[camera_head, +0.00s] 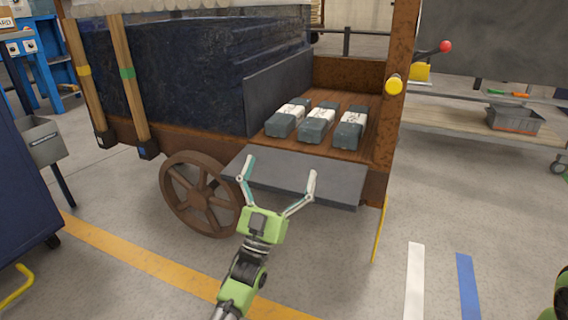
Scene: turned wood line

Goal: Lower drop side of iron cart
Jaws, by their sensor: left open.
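The iron cart (376,185) has a rusty frame, a spoked wheel (200,194) and a plank bed. Its grey drop side (335,184) is folded outward at the bed's edge and lies nearly flat, sloping slightly. My left gripper (281,168) is open and empty, its two fingers spread over the front part of the drop side. I cannot tell whether the fingertips touch it. My right gripper does not show; only a green part, perhaps of my right arm, is at the lower right edge.
Three wrapped dark blocks (318,124) lie on the cart bed. A post with a yellow knob (394,85) and a red-tipped lever (445,47) are at the right. A shelf with a grey bin (513,118) stands behind. The floor at front right is clear.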

